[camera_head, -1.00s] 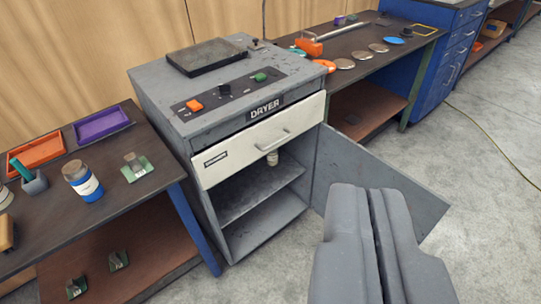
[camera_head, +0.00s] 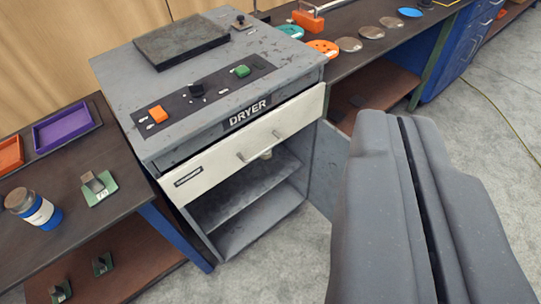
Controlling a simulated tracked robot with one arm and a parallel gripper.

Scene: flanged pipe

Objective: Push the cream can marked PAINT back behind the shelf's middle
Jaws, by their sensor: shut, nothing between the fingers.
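A small part of a cream can (camera_head: 266,155) shows inside the grey DRYER cabinet, just under the drawer front. It stands toward the back right of the shelf (camera_head: 235,195). The drawer hides most of it, and I cannot read its marking. My gripper (camera_head: 393,118) is large in the right foreground, its two grey fingers shut together and empty. It is in front and to the right of the cabinet, apart from the can and shelf.
The cream drawer front (camera_head: 225,165) overhangs the shelf opening. The cabinet's grey door (camera_head: 325,165) stands open at the right, partly behind my gripper. A bench with a purple tray (camera_head: 63,128) and jar (camera_head: 40,212) is at left. The floor below the cabinet is clear.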

